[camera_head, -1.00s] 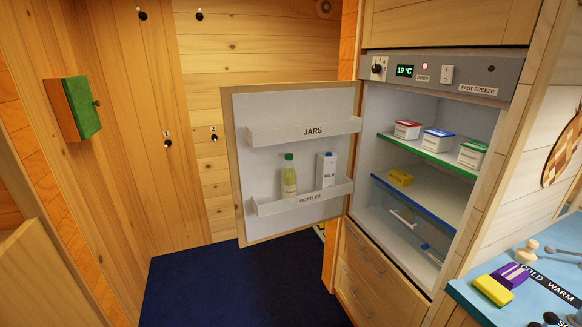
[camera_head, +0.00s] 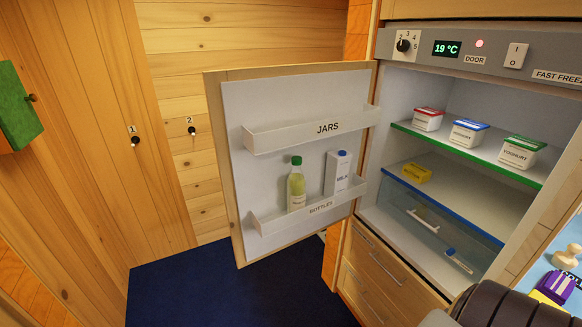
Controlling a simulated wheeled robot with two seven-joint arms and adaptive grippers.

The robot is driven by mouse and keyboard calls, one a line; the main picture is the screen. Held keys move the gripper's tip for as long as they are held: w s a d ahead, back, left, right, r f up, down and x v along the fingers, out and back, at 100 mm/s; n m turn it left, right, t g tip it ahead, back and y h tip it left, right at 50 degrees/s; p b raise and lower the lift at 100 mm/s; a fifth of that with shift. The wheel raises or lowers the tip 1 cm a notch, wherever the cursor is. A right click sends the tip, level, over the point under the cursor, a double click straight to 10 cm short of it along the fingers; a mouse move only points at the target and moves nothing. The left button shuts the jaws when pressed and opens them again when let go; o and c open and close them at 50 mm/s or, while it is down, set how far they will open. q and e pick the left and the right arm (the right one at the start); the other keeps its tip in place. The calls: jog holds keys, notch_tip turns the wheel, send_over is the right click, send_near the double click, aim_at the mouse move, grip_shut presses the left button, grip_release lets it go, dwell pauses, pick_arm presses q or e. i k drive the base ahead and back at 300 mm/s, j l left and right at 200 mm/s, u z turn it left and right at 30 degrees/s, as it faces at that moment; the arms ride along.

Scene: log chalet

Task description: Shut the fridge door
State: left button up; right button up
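The fridge door (camera_head: 300,105) stands wide open, swung out to the left of the fridge. Its inner side faces me, with a JARS shelf (camera_head: 310,130) and a BOTTLES shelf (camera_head: 306,209). A yellow-green bottle (camera_head: 296,186) and a milk carton (camera_head: 337,174) stand in the lower shelf. The fridge interior (camera_head: 455,95) is exposed on the right. A dark, rounded part of my own body shows at the bottom right edge. Neither gripper's fingers are in view.
Yoghurt tubs (camera_head: 468,132) stand on the upper fridge shelf and a yellow butter pack (camera_head: 417,173) on the lower one. A blue counter lies at the right with a purple-and-yellow object (camera_head: 556,286). Dark blue floor (camera_head: 220,290) below the door is clear.

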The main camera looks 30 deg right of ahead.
aim_at(261, 118)
jog(key=i+j+z, duration=0.15)
jog(key=i, duration=0.25)
jog(key=i+z, duration=0.15)
jog(key=i, duration=0.25)
jog(key=i+j+z, duration=0.2)
jog(key=z, duration=0.25)
jog(key=i+j+z, duration=0.6)
jog(key=z, duration=0.3)
jog(key=i+j+z, duration=0.15)
jog(key=z, duration=0.3)
jog(key=i+j+z, duration=0.1)
jog(key=j+z, duration=0.2)
jog(key=z, duration=0.15)
jog(key=j+z, duration=0.25)
jog(key=z, duration=0.2)
jog(key=i+j+z, duration=0.1)
jog(key=j+z, duration=0.65)
jog(key=j, duration=0.15)
